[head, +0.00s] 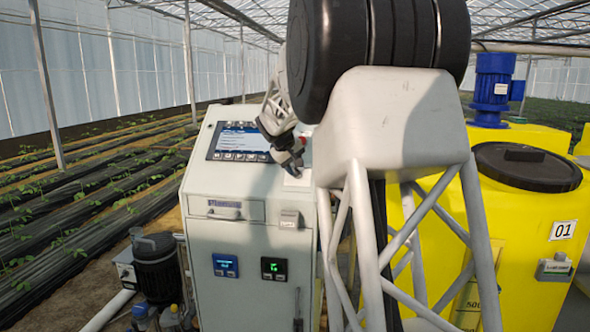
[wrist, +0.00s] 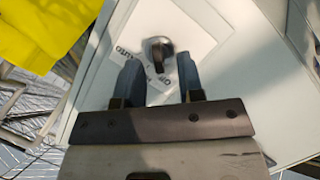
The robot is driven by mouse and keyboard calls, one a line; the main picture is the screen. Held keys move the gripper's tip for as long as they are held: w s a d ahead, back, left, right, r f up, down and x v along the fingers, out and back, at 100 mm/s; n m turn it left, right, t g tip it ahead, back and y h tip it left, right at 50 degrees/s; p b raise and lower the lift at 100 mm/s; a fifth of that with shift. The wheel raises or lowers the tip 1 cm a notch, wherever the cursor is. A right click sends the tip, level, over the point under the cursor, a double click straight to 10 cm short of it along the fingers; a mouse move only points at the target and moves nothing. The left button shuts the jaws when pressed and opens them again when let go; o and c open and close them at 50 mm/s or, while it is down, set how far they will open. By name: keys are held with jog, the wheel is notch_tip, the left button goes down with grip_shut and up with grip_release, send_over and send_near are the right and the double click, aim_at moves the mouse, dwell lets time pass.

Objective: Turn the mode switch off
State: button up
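The mode switch (wrist: 158,50) is a small grey rotary knob with a dark bar handle. It sits on a white label plate (wrist: 190,35) with partly readable dark lettering, including what looks like a "0". In the wrist view my gripper (wrist: 160,65) is open, one finger on each side of the knob's near part, with visible gaps. The knob lies between and slightly beyond the fingertips. I cannot tell how deep the fingers reach around it. In the head view my gripper (head: 292,160) is over the right part of the cabinet's sloped top and hides the knob; the label plate (head: 297,180) shows below it.
The grey control cabinet (head: 250,185) carries a screen (head: 238,141) left of my gripper and two small displays on its front. A yellow tank (head: 530,230) with a black lid stands at the right. A dark pump (head: 157,265) is at the lower left.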

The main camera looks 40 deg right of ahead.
jog(key=v, duration=0.6)
jog(key=shift+r, duration=0.2)
jog(key=shift+a, duration=0.1)
jog(key=shift+s, duration=0.1)
jog(key=s+a+f+t+y, duration=0.15)
jog(key=s+a+f, duration=0.25)
jog(key=s+a, duration=1.2)
jog(key=s+a+f+g+y, duration=0.1)
jog(key=s+a+f+y, duration=0.3)
jog(key=s+a, duration=1.1)
jog(key=s+a+f, duration=0.3)
jog(key=s+f, duration=0.1)
jog(key=s, duration=0.3)
jog(key=s+a+f, duration=0.4)
jog(key=s+f, duration=0.1)
jog(key=s, duration=0.2)
jog(key=shift+f+n, duration=0.15)
jog(key=shift+n, duration=0.15)
jog(key=shift+s, duration=0.1)
